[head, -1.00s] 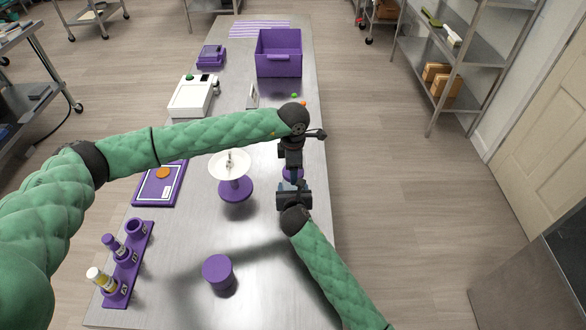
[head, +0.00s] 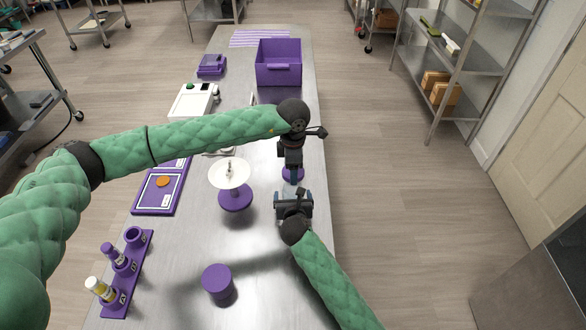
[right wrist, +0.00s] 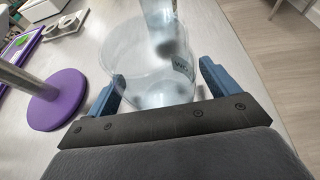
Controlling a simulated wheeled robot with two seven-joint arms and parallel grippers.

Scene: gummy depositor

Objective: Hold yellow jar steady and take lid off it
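A clear jar (right wrist: 150,65) with a small label shows in the right wrist view, between the fingers of my right gripper (right wrist: 162,88). The fingers are spread, with a small gap at the right one; I cannot tell whether the left one touches. No yellow shows on the jar. In the head view my right gripper (head: 294,202) is low at the table's right edge.
A white dish on a purple stand (head: 235,198) is close on the left. A purple cylinder (head: 217,281) stands nearer, and a purple rack (head: 128,270) with vials at front left. A purple bin (head: 279,70) is at the far end.

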